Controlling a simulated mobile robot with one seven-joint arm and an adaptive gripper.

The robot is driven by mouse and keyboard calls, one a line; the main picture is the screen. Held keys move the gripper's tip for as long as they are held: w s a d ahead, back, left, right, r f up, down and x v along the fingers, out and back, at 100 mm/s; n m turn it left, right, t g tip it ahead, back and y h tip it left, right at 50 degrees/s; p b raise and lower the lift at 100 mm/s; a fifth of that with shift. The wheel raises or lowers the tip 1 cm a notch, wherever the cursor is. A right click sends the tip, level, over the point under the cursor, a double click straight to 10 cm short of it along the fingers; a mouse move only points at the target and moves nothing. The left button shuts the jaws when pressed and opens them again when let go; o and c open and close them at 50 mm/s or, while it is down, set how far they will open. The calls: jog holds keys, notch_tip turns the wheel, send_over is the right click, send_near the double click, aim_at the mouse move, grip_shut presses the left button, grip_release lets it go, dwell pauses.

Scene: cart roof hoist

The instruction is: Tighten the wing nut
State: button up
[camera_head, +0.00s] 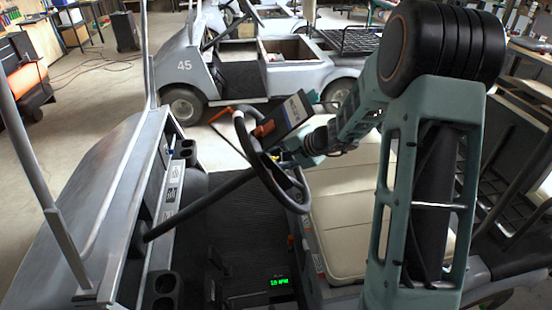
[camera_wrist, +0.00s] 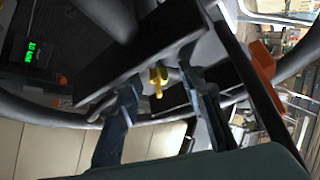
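The wing nut (camera_wrist: 158,78) is small and brass-yellow in the wrist view. It sits on the near edge of a dark bar or plate (camera_wrist: 130,65) by the steering wheel. My gripper (camera_wrist: 159,88) is open, with one dark finger to the left of the nut and one to the right. Gaps show between the nut and both fingers, so neither visibly touches it. In the head view my gripper (camera_head: 288,158) is at the right side of the steering wheel (camera_head: 243,140). The nut cannot be made out clearly there.
A flat box with a pale face (camera_head: 285,115) and orange parts (camera_head: 265,128) are at the wheel. The cream seat (camera_head: 340,205) lies below my arm. Another cart (camera_head: 250,65) stands behind; open floor (camera_head: 95,100) is at left.

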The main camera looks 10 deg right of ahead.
jog(key=shift+d, duration=0.1)
jog(key=shift+s+d+r, duration=0.25)
jog(key=shift+r, duration=0.05)
jog(key=v, duration=1.1)
jog(key=shift+a, duration=0.1)
